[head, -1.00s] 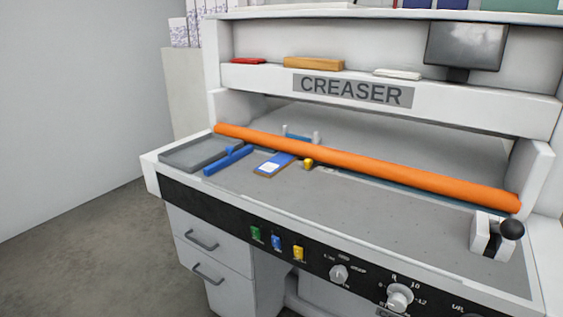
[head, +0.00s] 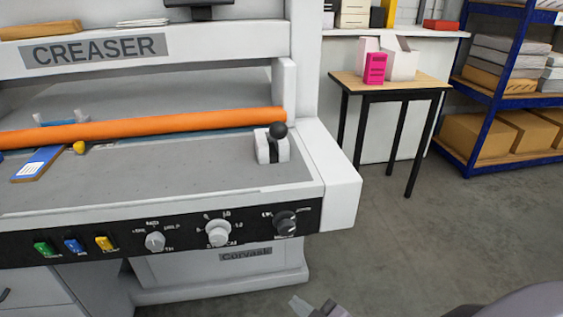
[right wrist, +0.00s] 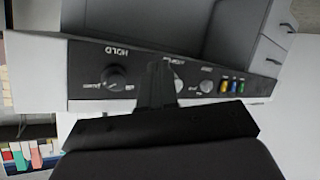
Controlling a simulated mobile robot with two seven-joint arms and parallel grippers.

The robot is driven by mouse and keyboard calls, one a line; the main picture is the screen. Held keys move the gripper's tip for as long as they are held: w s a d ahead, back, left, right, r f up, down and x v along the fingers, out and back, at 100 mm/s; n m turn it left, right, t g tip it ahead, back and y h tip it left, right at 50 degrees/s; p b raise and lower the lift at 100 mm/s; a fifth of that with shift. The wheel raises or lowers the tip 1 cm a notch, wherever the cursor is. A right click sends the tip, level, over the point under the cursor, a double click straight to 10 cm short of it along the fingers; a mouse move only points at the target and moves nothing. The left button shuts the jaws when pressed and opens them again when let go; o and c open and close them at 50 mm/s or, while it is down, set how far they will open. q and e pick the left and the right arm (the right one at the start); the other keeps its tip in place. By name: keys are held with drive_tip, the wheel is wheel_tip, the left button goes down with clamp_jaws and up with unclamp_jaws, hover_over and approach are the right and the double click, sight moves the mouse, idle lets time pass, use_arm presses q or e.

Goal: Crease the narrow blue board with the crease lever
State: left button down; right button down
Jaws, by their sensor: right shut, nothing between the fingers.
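The narrow blue board (head: 41,161) lies flat on the grey bed of the creaser at the left of the head view. It has a white label and a brown front edge, and its far end lies near the orange bar. The crease lever (head: 278,131) has a black ball knob and stands in a white block at the right end of the bed. My right gripper (head: 303,305) shows at the bottom edge of the head view, low in front of the machine and apart from the lever. In the right wrist view its fingers (right wrist: 156,85) are together and empty. My left gripper is out of view.
The orange bar (head: 150,127) spans the bed, with a yellow piece (head: 79,148) beside the board. The front panel has several knobs (head: 218,232) and coloured switches. A small table (head: 390,83) with a pink box and blue shelving (head: 492,100) stand at right. The floor between is clear.

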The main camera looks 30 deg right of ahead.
drive_tip(key=w+d+r+n+t+h+b, duration=0.2)
drive_tip(key=r+n+t+b, duration=0.3)
drive_tip(key=r, duration=0.4)
drive_tip(key=w+d+r+n+t+h+b, duration=0.2)
drive_tip(key=w+r+n+t+b, duration=0.3)
drive_tip(key=r+b, duration=0.3)
drive_tip(key=shift+d+r+n, duration=0.5)
drive_tip(key=shift+d+n, duration=0.3)
drive_tip(key=shift+n, duration=0.1)
drive_tip(key=p, duration=0.1)
approach(282, 137)
drive_tip(key=x, duration=0.5)
drive_tip(key=shift+x, duration=0.85)
drive_tip(key=shift+w, duration=0.1)
